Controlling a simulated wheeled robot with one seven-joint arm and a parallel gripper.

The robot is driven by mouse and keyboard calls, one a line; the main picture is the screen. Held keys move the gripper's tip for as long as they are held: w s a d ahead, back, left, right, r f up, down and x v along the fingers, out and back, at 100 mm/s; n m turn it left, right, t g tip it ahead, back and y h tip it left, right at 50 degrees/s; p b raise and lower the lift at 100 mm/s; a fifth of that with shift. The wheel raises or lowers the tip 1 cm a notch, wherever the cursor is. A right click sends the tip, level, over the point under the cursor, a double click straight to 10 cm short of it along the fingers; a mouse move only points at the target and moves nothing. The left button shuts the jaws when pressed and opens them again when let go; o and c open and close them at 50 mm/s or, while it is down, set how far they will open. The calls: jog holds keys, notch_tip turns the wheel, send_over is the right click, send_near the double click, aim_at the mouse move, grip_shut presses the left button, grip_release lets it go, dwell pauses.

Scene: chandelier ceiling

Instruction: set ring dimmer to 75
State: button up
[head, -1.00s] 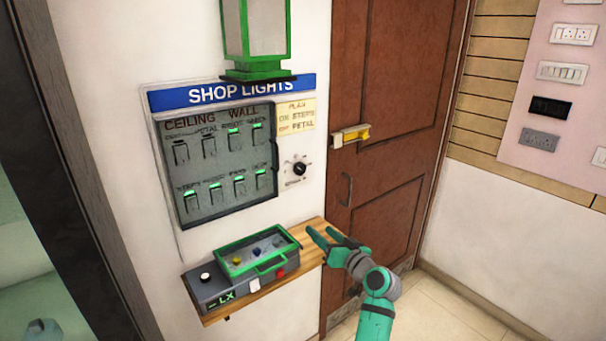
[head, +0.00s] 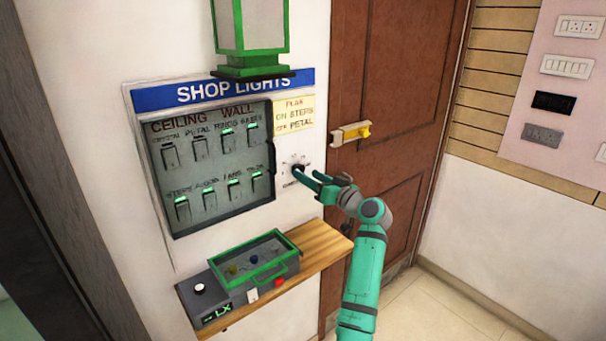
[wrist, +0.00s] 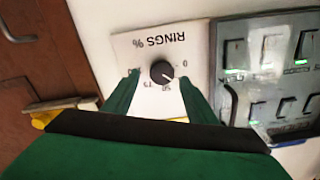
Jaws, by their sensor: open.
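The ring dimmer is a small black knob (wrist: 162,72) on a white plate (wrist: 150,48) lettered "RINGS %", upside down in the wrist view. A pale pointer mark on the knob seems to face down and right there, between the 0 and the lower numbers. The 75 is legible low on the plate; other numbers are partly covered by my fingers. My gripper (wrist: 160,86) is open, with one green finger on each side of the knob; I cannot tell whether they touch it. In the head view my gripper (head: 307,176) is at the knob, partly covering the plate.
A recessed switch panel (head: 218,212) with several lit rockers is left of the dimmer. Below, a wooden shelf (head: 318,240) carries a grey control box (head: 205,292) with a green-rimmed lid. A green lantern (head: 252,70) hangs above. A brown door (head: 395,75) with a yellow-knobbed latch (head: 352,132) is right.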

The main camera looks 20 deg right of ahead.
jog(key=shift+x, duration=1.8)
jog(key=shift+a, duration=0.2)
jog(key=c, duration=1.1)
jog(key=shift+o, duration=0.2)
jog(key=m, duration=1.9)
jog(key=shift+m, duration=0.3)
jog(key=shift+s+d+f, duration=0.1)
